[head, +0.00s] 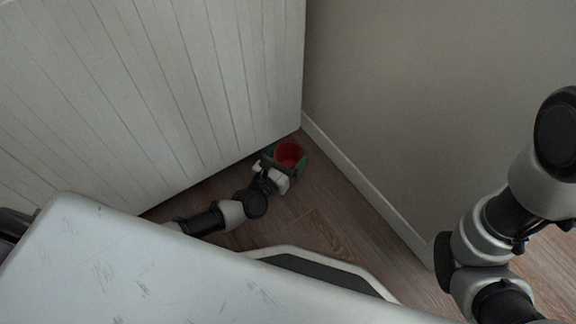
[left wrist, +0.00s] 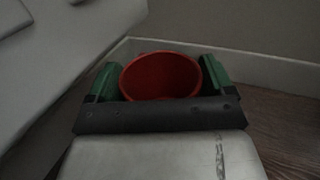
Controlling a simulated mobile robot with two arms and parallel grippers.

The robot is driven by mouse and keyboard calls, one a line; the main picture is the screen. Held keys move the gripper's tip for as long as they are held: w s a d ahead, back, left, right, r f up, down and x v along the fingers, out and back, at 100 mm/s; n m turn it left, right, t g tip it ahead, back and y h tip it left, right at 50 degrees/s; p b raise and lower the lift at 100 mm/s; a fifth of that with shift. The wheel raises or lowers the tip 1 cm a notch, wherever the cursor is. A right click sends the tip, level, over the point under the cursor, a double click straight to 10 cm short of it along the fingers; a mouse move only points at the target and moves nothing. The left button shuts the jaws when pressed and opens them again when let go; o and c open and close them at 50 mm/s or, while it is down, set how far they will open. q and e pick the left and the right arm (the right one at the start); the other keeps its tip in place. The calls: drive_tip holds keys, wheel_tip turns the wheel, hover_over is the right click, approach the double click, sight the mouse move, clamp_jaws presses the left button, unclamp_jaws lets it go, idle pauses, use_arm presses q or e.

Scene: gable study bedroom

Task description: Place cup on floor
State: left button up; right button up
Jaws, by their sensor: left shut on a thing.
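A red cup (head: 289,154) shows low over the wood floor (head: 312,222), close to the corner where the white panelled surface meets the wall. My left gripper (head: 286,161) is shut on the cup, with a green finger on each side of it. In the left wrist view the cup (left wrist: 160,77) sits between the two green fingers, its open mouth showing and its inside empty. The cup's base is hidden, so I cannot tell whether it touches the floor. My right arm is at the right of the head view; its gripper is out of the picture.
A white panelled surface (head: 165,75) rises on the left of the cup. A beige wall (head: 450,90) with a white baseboard (head: 365,185) stands on the right. Bare floor shows between the cup and my base.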

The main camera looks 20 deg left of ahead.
sight(295, 154)
use_arm(q)
drive_tip(key=shift+w+d, duration=0.1)
drive_tip(key=shift+w, duration=0.1)
wheel_tip(295, 154, down, 4)
drive_tip(key=b, duration=0.3)
drive_tip(key=shift+r, duration=0.3)
drive_tip(key=o, duration=1.2)
drive_tip(key=shift+c, duration=0.2)
